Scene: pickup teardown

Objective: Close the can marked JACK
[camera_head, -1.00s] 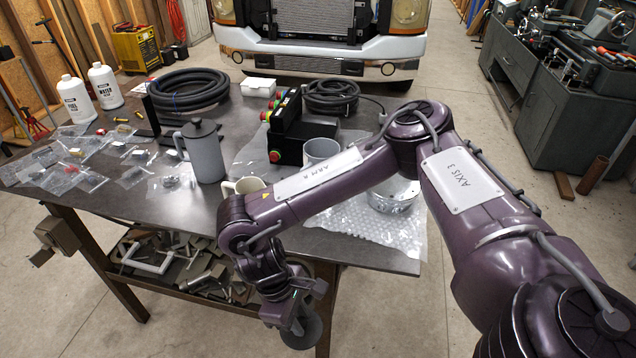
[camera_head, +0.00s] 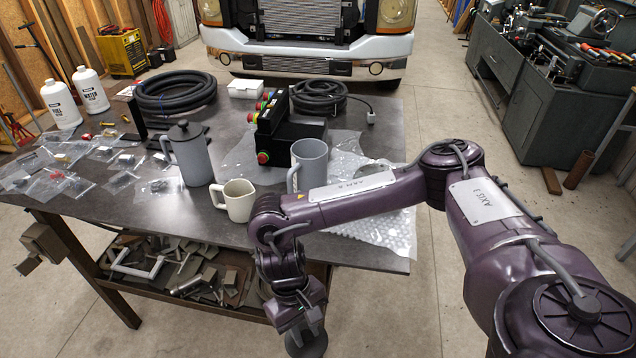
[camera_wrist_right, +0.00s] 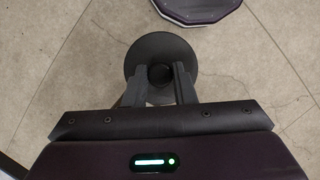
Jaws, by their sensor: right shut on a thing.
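My right gripper (camera_head: 301,326) hangs low in front of the table's front edge, at the end of the purple arm. It is shut on a round dark grey lid (camera_head: 306,346), by the knob at its middle. In the right wrist view the two fingers (camera_wrist_right: 160,80) pinch that knob, and the lid (camera_wrist_right: 165,45) shows as a disc over the concrete floor. No can with a readable JACK mark shows. A round metallic rim behind my right forearm, on the bubble wrap, is mostly hidden. My left gripper is not in view.
On the table (camera_head: 120,215) stand a cream mug (camera_head: 239,201), a grey mug (camera_head: 309,166), a lidded grey jug (camera_head: 191,155) and a black button box (camera_head: 285,135). Bubble wrap (camera_head: 385,232) covers the right front. Hoses lie behind; white bottles (camera_head: 60,104) and small bags are left.

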